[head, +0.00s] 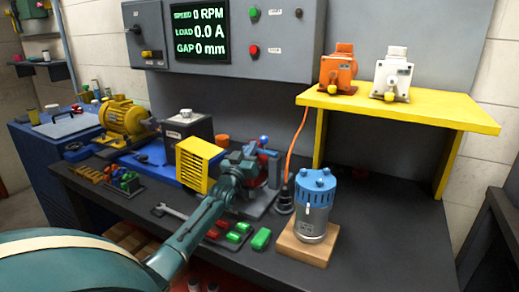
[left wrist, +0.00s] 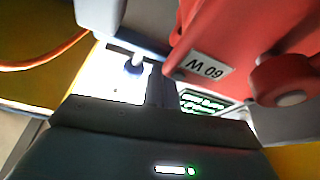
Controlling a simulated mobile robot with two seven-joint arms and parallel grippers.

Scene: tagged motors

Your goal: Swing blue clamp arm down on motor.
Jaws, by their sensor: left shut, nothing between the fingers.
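A red motor (head: 268,160) sits in a grey clamp stand (head: 262,203) on the bench, partly hidden behind my left gripper. In the left wrist view the red motor (left wrist: 235,55) is close, with a "60 W" label. A blue knob (head: 263,138) shows at the top of the stand; I take it for the end of the blue clamp arm, whose rest is hidden. A dark blue knob shows beyond my fingers in the left wrist view (left wrist: 134,68). My left gripper (head: 249,156) is shut and empty beside the motor; contact cannot be told. My right gripper is out of view.
A blue-topped silver motor (head: 317,210) stands on a wooden block to the right. A yellow shelf (head: 440,113) holds an orange motor (head: 338,68) and a white motor (head: 392,73). An orange cable (head: 296,140) hangs behind the stand. A yellow grille (head: 195,165) stands left.

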